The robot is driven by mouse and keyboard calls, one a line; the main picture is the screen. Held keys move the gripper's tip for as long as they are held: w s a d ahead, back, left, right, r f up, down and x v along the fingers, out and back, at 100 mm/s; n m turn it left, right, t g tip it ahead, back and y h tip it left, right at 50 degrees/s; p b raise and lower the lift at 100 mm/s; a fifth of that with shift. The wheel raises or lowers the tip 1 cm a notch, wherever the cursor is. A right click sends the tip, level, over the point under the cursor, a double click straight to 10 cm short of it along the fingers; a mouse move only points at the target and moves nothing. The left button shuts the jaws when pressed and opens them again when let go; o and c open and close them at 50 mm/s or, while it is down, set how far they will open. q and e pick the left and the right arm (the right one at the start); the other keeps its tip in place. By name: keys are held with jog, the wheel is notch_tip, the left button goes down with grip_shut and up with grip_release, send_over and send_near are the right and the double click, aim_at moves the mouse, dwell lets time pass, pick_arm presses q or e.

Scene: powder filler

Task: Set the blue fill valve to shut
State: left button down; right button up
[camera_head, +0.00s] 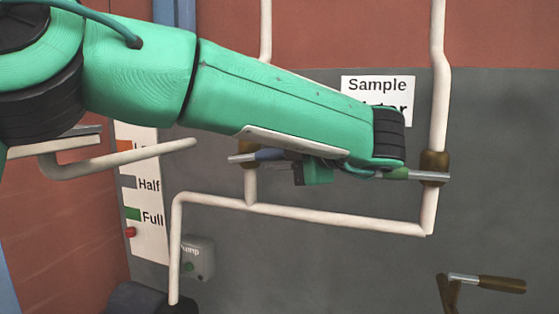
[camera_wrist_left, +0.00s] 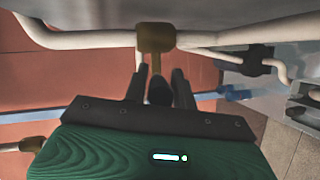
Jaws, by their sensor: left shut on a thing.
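The blue fill valve's lever (camera_head: 269,154) shows in the head view just left of my left gripper (camera_head: 297,168). It lies roughly level, across its upright pipe, at the brown valve body (camera_head: 250,156). My arm hides part of this area. In the left wrist view, the brown valve body (camera_wrist_left: 155,37) sits on a white pipe straight ahead of my left gripper (camera_wrist_left: 160,80). The fingers are closed around a dark lever end between them; its colour is hard to tell there. My right gripper is not in view.
A green-handled valve (camera_head: 396,173) is on the right pipe (camera_head: 436,100), close under my left wrist. A "Sample" sign (camera_head: 376,86) is partly hidden. A level board (camera_head: 146,190), pump box (camera_head: 197,260) and brown-gripped crank (camera_head: 500,284) stand around.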

pick_arm(q)
jog(key=shift+f+y, duration=0.3)
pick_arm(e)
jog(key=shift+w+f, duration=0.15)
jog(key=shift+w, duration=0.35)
pick_arm(q)
jog(key=c, duration=1.1)
grip_release()
